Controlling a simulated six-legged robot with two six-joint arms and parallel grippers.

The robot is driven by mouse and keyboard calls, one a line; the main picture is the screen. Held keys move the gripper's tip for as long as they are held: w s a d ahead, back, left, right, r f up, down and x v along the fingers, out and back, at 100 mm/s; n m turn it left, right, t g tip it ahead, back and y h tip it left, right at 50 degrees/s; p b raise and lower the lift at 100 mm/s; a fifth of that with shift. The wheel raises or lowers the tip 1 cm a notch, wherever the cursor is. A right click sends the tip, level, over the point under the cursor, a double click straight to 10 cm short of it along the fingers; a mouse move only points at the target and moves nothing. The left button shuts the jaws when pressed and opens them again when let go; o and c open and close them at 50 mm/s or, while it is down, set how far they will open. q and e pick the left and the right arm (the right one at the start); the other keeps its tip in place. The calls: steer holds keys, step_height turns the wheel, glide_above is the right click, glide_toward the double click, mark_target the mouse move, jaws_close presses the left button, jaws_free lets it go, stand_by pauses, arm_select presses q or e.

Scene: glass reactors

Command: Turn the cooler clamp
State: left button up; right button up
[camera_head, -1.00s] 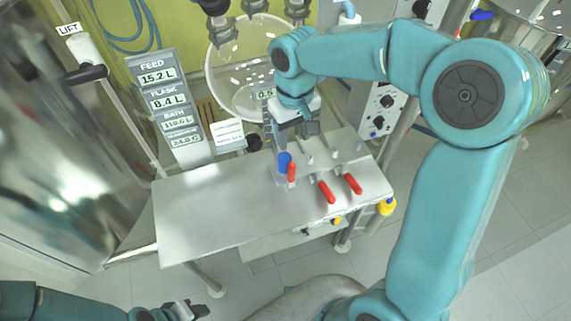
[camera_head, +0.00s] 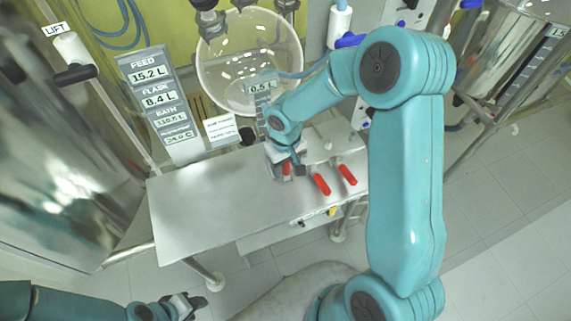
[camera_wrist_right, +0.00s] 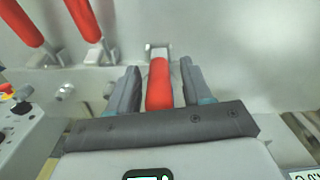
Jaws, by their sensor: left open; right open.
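A red clamp handle (camera_wrist_right: 159,84) stands between the two fingers of my right gripper (camera_wrist_right: 158,70) in the right wrist view. The fingers are open, with a gap on each side of the handle. In the head view my right gripper (camera_head: 286,170) is low over the bench and mostly hides this handle. Two more red clamp handles, a middle one (camera_head: 321,184) and a right one (camera_head: 347,175), lie to its right. No label shows which is the cooler clamp. My left gripper (camera_head: 190,304) is open and empty at the lower left, away from the bench.
The steel bench (camera_head: 205,215) is bare on its left part. A round glass vessel (camera_head: 250,60) with white pieces is behind it. A display panel (camera_head: 165,105) and a shiny tank (camera_head: 60,170) stand to the left. A yellow item (camera_head: 332,211) is at the bench's front.

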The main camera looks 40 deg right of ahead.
steer(key=shift+f, duration=0.3)
steer(key=shift+s+d+r, duration=0.1)
steer(key=shift+s, duration=0.15)
steer(key=shift+w, duration=0.25)
jaws_close()
